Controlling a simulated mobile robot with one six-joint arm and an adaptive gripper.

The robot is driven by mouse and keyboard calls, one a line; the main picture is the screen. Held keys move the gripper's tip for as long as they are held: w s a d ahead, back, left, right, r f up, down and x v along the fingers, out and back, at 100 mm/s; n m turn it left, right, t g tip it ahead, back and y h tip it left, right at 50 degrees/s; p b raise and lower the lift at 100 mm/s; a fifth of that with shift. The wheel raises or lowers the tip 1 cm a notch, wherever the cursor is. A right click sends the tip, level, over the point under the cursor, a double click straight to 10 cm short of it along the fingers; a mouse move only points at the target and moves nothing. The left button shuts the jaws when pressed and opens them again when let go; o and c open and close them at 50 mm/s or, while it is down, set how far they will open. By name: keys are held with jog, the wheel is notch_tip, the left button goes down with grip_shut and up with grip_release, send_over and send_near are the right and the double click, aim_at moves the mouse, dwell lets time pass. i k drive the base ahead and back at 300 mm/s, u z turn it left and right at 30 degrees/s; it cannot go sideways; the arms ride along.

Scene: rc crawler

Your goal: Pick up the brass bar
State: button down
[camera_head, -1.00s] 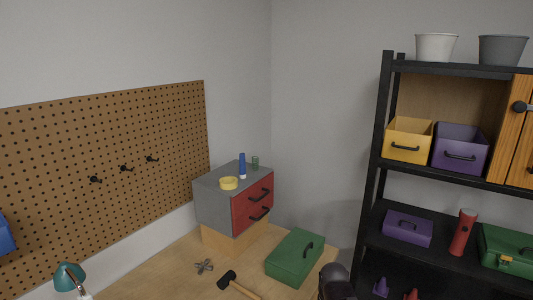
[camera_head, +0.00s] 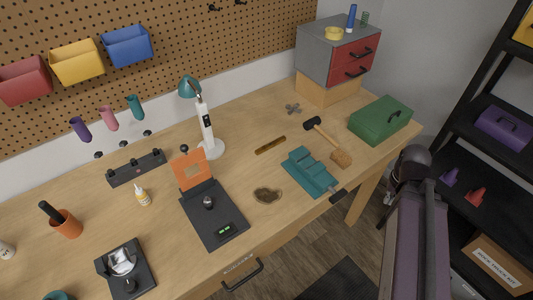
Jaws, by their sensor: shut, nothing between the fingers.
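The brass bar (camera_head: 270,145) is a short, flat, golden-brown bar. It lies on the wooden workbench (camera_head: 245,110), near the middle, with bare wood around it. It is to the right of the white lamp with a teal head (camera_head: 205,130) and to the left of the teal vise (camera_head: 310,172). Nothing covers it. My gripper does not show; only part of my own arm stands at the right, beside the bench.
A black device with an orange panel (camera_head: 213,222) and a dark brown patch (camera_head: 267,195) are nearer the front. A drawer cabinet (camera_head: 335,55) stands at the back; a black shelf (camera_head: 470,110) is at right.

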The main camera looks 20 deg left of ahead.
aim_at(274, 142)
jog(key=u, duration=0.45)
jog(key=k, duration=1.1)
jog(key=u, duration=0.55)
jog(key=i, duration=0.5)
jog(key=z, duration=0.1)
